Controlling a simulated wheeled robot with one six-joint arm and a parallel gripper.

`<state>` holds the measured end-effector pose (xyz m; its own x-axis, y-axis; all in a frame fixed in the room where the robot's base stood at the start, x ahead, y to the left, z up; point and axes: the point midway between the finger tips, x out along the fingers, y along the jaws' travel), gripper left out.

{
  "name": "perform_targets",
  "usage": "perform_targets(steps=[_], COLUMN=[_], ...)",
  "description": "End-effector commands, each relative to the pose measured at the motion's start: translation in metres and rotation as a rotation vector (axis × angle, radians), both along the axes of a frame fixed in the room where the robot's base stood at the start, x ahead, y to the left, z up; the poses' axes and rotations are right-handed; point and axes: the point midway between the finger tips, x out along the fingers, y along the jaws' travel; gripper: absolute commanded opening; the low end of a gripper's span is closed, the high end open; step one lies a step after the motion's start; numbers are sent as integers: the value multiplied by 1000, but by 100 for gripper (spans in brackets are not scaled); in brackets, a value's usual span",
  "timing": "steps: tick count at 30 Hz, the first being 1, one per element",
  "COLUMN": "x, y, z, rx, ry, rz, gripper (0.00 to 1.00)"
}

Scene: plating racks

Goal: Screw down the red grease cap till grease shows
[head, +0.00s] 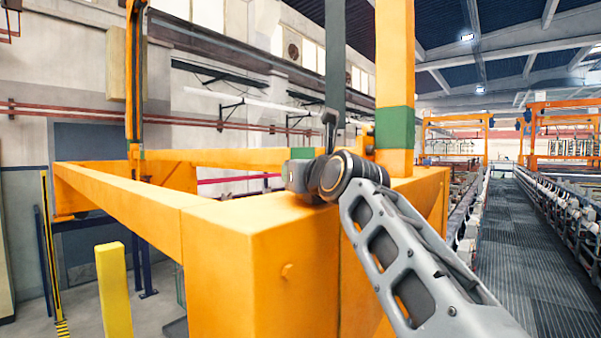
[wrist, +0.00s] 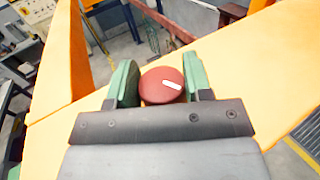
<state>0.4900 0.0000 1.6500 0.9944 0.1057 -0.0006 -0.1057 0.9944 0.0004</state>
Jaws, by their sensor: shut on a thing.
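The red grease cap (wrist: 158,87) shows in the wrist view as a round red disc with a short white mark at its right side. My gripper (wrist: 160,84) has its two green-padded fingers on either side of the cap and is shut on it. The cap is above the orange beam (wrist: 225,75). No grease can be made out around it; its lower part is hidden by the fingers and the gripper body. In the head view my arm reaches up to the top of the orange beam (head: 265,225), and its wrist hides the cap.
An orange upright with a green band (head: 394,128) stands right behind my wrist. A grey-green post (head: 335,60) rises beside it. A yellow bollard (head: 114,290) stands at the lower left. A grated walkway (head: 515,250) runs along the right, between racks.

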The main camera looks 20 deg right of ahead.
Motion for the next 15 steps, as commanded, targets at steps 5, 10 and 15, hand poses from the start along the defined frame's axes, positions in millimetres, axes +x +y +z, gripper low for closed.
perform_targets(steps=[5,10,15], x=[1,1,1], y=[0,0,0], z=[-2,-2,-1], rx=[1,1,0], ry=[3,3,2], rz=[-7,-6,-6], gripper=[22,22,60])
